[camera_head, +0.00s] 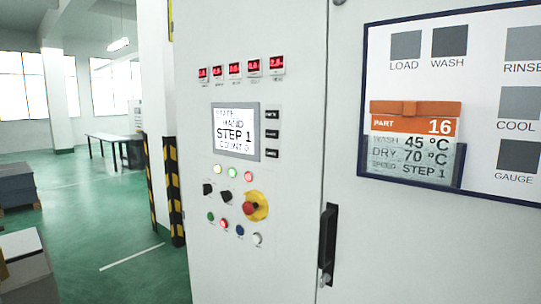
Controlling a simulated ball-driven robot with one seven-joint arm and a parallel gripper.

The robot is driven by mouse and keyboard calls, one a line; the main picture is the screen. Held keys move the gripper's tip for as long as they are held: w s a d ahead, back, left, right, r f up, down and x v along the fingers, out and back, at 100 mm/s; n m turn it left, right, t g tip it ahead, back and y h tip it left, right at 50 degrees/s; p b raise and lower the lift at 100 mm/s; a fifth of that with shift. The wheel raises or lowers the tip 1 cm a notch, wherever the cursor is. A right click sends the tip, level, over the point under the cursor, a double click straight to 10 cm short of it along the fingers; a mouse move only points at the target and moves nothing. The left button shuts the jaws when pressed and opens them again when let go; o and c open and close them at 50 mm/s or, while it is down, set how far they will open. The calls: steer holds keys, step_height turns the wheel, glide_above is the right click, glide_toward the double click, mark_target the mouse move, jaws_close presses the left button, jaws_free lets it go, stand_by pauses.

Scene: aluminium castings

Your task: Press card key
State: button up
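A pale grey control cabinet stands in the middle of the head view. Its lit screen (235,130) reads HAND, STEP 1 and COUNT 0; the top line is unclear. Three small dark keys sit in a column right of the screen: a top key (272,114), a middle key (272,134) and a bottom key (271,154). Their labels are too small to read, so I cannot tell which is the card key. An orange and grey card (413,140) on the board at right reads PART 16, 45 °C, DRY 70 °C, STEP 1. My gripper is not in view.
Below the screen are coloured lamps, buttons, dark knobs and a red emergency stop (249,208) on yellow. Red displays (235,68) line the top. A black door handle (328,240) juts out at right. Green floor (105,215) is open at left, past a striped post (174,190).

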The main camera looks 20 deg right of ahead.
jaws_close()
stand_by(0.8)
